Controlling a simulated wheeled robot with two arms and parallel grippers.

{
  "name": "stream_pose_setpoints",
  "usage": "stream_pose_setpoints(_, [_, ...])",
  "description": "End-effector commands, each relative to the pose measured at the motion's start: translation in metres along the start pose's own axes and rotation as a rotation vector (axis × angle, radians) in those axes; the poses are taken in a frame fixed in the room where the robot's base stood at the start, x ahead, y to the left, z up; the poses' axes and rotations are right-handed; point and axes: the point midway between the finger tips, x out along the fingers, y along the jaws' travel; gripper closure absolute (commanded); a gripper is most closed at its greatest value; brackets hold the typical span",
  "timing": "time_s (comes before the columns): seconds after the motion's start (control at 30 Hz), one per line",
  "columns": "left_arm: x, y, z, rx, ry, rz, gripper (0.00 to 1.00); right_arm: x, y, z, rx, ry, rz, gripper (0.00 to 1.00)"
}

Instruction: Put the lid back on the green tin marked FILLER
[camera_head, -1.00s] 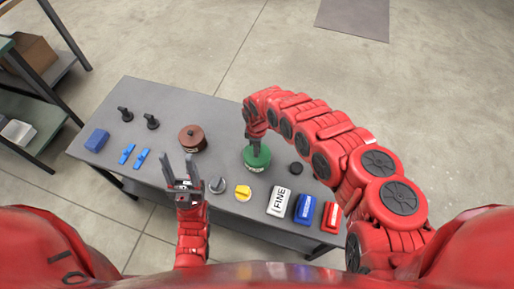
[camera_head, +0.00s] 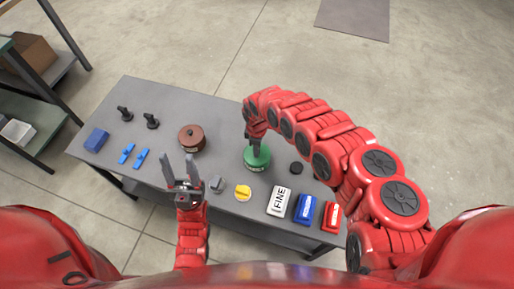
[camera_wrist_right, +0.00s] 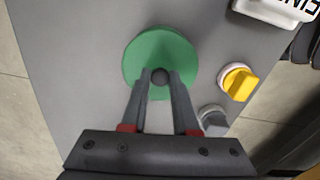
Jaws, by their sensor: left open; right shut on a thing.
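The green tin (camera_head: 249,167) stands on the grey table right of the middle, with its green lid (camera_wrist_right: 140,58) over it. The lid has a dark round knob. My right gripper (camera_head: 255,149) is shut on the knob from above; in the right wrist view its fingertips (camera_wrist_right: 160,78) close on either side of it. The lid looks to be on or just above the tin; I cannot tell if it is fully seated. The tin's marking is too small to read. My left gripper (camera_head: 182,177) is open and empty, over the table's front edge.
A brown lidded tin (camera_head: 192,139) stands left of the green one. A grey knobbed piece (camera_head: 217,185), a yellow knobbed piece (camera_head: 242,192), a white FINE block (camera_head: 279,201), blue and red boxes (camera_head: 304,208) line the front. A black disc (camera_head: 296,168) lies right of the tin.

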Motion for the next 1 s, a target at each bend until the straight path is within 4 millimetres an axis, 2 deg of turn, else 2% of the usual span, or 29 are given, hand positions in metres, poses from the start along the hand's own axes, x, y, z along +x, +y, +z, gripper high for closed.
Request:
stream_pose_setpoints(0.4, [-0.0014,0.0001,0.0002,0.0,0.0,0.0,0.5,0.0004,0.0001,0.0,0.0,0.0,0.0,1.0])
stream_pose_setpoints(0.43, [-0.0014,0.0001,0.0002,0.0,0.0,0.0,0.5,0.0004,0.0001,0.0,0.0,0.0,0.0,0.7])
stream_pose_setpoints(0.6, [-0.0013,0.0001,0.0002,0.0,0.0,0.0,0.5,0.0004,0.0001,0.0,0.0,0.0,0.0,0.4])
stream_pose_setpoints(0.63, [-0.0014,0.0001,0.0002,0.0,0.0,0.0,0.5,0.0004,0.0002,0.0,0.0,0.0,0.0,0.37])
stream_pose_setpoints(0.83, [-0.0014,0.0001,0.0002,0.0,0.0,0.0,0.5,0.0005,0.0,0.0,0.0,0.0,0.0,0.37])
stream_pose_setpoints(1.0, [-0.0014,0.0001,0.0002,0.0,0.0,0.0,0.5,0.0005,0.0001,0.0,0.0,0.0,0.0,0.07])
